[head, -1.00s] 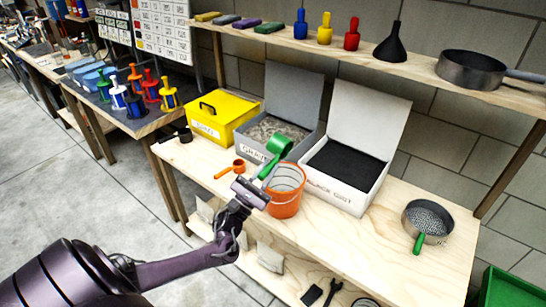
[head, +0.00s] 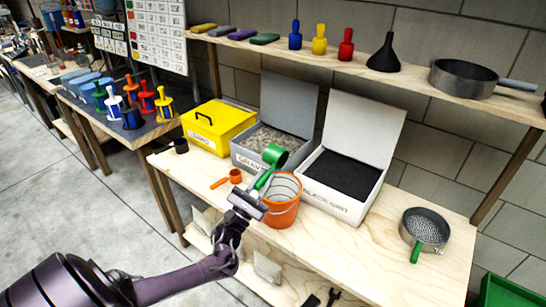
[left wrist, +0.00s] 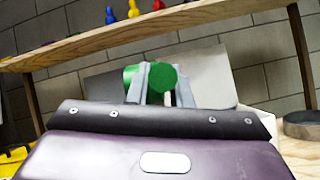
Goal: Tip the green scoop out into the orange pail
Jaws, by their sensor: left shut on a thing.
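The green scoop (head: 274,156) is held by its handle in my left gripper (head: 262,188), its cup up and a little left of the pail's rim. In the left wrist view the scoop's green parts (left wrist: 163,78) show between the fingers. The orange pail (head: 281,212) stands on the workbench just right of the gripper. The pail's inner far wall shows; its bottom is hidden. I cannot see what the scoop's cup holds. My right gripper is out of view.
Behind the pail stand an open grey gravel box (head: 262,136) and an open white black-grit box (head: 338,184). A yellow box (head: 219,126) and an orange scoop (head: 228,179) lie to the left. A sieve (head: 425,228) sits right; the bench between is clear.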

